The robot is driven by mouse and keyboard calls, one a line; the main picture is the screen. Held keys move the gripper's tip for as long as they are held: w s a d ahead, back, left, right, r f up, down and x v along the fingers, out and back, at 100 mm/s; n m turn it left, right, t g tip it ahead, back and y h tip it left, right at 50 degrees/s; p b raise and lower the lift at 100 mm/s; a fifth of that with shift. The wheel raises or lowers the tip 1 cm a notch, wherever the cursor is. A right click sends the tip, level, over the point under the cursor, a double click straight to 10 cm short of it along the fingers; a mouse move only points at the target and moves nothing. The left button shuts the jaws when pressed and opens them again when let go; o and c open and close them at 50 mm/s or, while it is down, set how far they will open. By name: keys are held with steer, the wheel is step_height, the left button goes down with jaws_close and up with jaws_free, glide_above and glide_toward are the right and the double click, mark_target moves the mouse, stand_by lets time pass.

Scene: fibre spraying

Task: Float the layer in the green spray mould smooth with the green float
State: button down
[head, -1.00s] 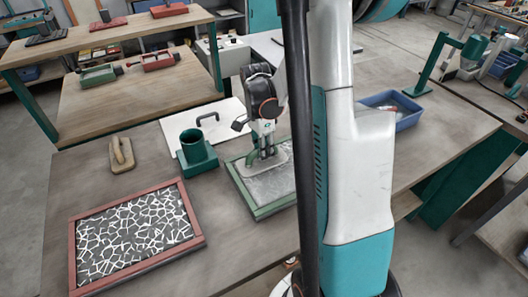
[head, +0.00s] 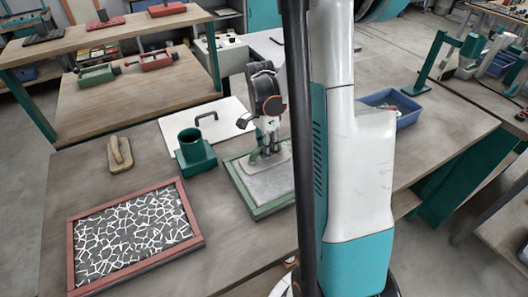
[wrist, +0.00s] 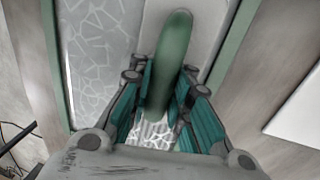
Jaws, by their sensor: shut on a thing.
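The green spray mould (head: 265,212) lies on the table in the head view, its right part hidden behind my arm. Its grey layer (head: 270,184) looks fairly even there. In the wrist view, a pale web pattern shows on the layer (wrist: 95,55) left of the float. The green float has a light plate (head: 283,164) and a green handle (wrist: 174,60). My gripper (wrist: 165,90) is shut on the handle, with fingers on both sides. The plate is over the far part of the mould; whether it touches the layer I cannot tell.
A green cup on a block (head: 195,152) stands just left of the mould, before a white board with a handle (head: 228,117). A red-framed mould with white web pattern (head: 186,205) lies front left.

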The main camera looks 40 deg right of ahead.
mark_target(279, 147)
steer(key=shift+s+d+f+b, duration=0.15)
steer(key=shift+s+d, duration=0.1)
steer(key=shift+d, duration=0.7)
steer(key=shift+s+d+b, duration=0.15)
steer(key=shift+s+d, duration=0.1)
steer(key=shift+d, duration=0.7)
steer(key=shift+s+d, duration=0.2)
steer(key=shift+d, duration=0.75)
steer(key=shift+s+d, duration=0.25)
steer(key=shift+d, duration=0.75)
steer(key=shift+s+d, duration=0.2)
steer(key=shift+d, duration=0.75)
steer(key=shift+w+a+b, duration=0.2)
steer(key=shift+a, duration=0.75)
steer(key=shift+w+a+b, duration=0.2)
steer(key=shift+a, duration=0.75)
steer(key=shift+w+a, duration=0.25)
steer(key=shift+a, duration=0.7)
steer(key=shift+w+a, duration=0.25)
steer(key=shift+a, duration=0.7)
steer(key=shift+w+a, duration=0.25)
steer(key=shift+a, duration=0.7)
steer(key=shift+w+a, duration=0.2)
steer(key=shift+a, duration=0.75)
steer(key=shift+r+p, duration=2.25)
steer(key=shift+r, duration=1.3)
